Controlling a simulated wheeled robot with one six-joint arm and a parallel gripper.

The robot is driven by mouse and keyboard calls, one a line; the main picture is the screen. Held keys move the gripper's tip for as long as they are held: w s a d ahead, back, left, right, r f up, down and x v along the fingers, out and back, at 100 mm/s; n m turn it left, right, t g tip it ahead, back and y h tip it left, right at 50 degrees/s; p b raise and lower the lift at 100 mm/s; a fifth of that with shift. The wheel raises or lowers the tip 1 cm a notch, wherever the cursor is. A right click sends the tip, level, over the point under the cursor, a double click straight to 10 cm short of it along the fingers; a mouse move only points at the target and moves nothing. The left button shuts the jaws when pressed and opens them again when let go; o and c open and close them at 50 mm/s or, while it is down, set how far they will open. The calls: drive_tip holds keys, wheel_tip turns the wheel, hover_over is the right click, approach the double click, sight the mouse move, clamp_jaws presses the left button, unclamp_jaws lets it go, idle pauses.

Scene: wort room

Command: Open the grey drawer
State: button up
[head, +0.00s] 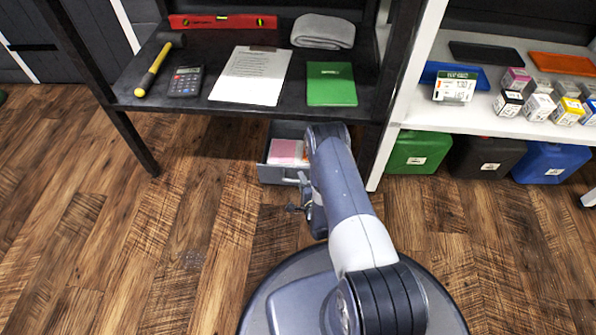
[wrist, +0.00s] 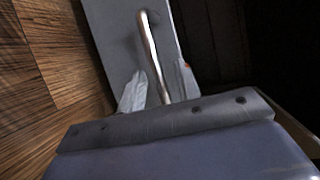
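The grey drawer (head: 279,174) is under the dark desk in the head view, pulled out enough to show a pink item and a white-and-orange item inside. Its grey front (wrist: 115,35) fills the upper middle of the wrist view, with a long metal bar handle (wrist: 151,48). My gripper (wrist: 160,92) is at the handle's near end, its two fingertips apart on either side of the bar, with a small gap showing at each side. In the head view my gripper (head: 299,205) is just in front of the drawer, partly hidden by my arm.
The desk (head: 205,58) above holds a hammer, calculator, clipboard, green booklet, red level and grey cloth. A white shelf (head: 480,118) with small boxes stands right, with green, black and blue bins below. The wooden floor at left is clear.

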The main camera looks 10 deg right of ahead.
drive_tip(key=shift+w, duration=0.35)
clamp_jaws()
idle(0.5)
